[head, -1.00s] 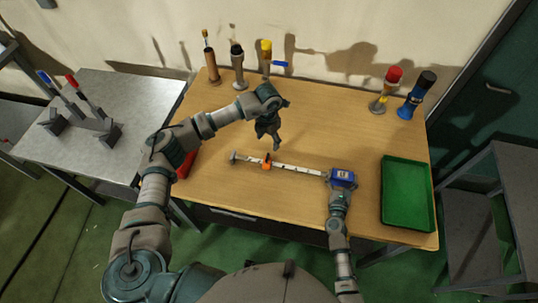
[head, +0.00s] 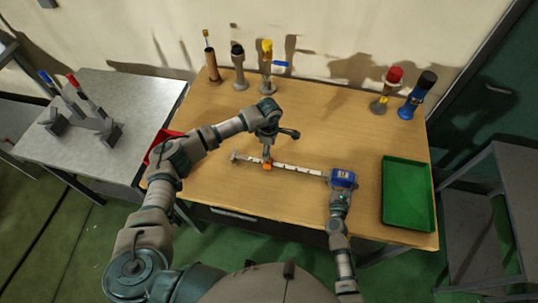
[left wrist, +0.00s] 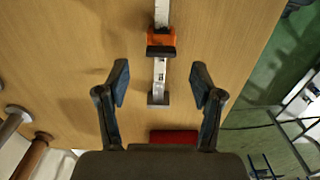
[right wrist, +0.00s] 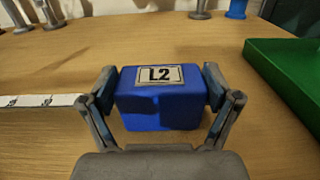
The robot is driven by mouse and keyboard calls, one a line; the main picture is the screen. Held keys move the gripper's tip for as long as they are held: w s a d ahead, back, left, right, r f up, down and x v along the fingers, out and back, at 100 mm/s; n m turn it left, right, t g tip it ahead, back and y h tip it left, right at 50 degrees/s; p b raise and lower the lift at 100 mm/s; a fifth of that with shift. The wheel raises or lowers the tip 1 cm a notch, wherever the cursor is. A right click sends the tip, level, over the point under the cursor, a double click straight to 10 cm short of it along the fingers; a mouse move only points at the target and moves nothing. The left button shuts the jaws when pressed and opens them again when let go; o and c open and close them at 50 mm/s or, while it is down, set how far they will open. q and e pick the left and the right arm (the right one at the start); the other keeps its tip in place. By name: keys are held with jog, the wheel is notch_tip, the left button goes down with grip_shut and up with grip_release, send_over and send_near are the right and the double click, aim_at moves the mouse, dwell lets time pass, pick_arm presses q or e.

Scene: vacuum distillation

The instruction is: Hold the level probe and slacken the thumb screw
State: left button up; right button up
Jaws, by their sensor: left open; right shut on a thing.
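The level probe has a blue head (head: 343,179) labelled L2 and a long white marked rod (head: 300,170) lying to the left over the table. My right gripper (head: 340,186) is shut on the blue head, with one finger on each side in the right wrist view (right wrist: 160,95). An orange clamp piece (head: 267,165) with a dark part sits around the rod near its left end; it also shows in the left wrist view (left wrist: 161,40). I cannot make out the thumb screw clearly. My left gripper (left wrist: 160,85) is open and empty, above the rod's end and near the orange piece.
A green tray (head: 432,215) lies at the right of the wooden table (head: 330,125). A red object (head: 158,147) is partly behind my left arm. Several upright fittings stand along the back edge, including a blue one (head: 412,100). A grey side table (head: 140,90) stands left.

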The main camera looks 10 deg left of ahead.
pick_arm(q)
notch_tip(320, 180, down, 5)
jog(key=shift+f, duration=0.1)
jog(key=shift+c, duration=0.3)
jog(key=c, duration=1.1)
